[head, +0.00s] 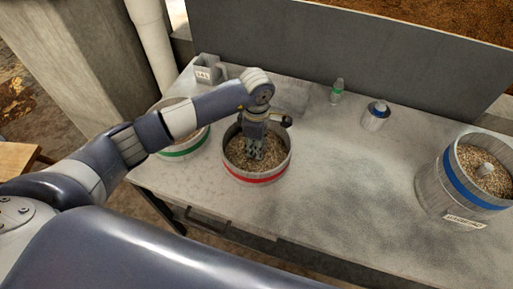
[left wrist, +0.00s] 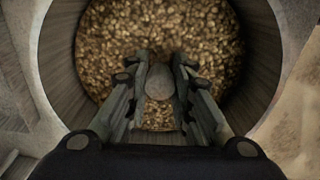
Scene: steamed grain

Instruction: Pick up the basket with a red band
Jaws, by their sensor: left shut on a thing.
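The basket with a red band (head: 259,180) stands upright on the grey table, full of grain. My left gripper (head: 254,156) reaches down into it from above. The left wrist view shows the basket's inner wall (left wrist: 258,60) around the grain, with a rounded grey knob (left wrist: 160,82) standing in the middle. In that view my left gripper (left wrist: 160,88) has its two fingers on either side of the knob, shut on it. My right gripper is not in view.
A green-banded basket (head: 186,151) stands left of the red one, partly behind my left arm. A blue-banded basket (head: 450,192) stands at the right end. The middle table is clear.

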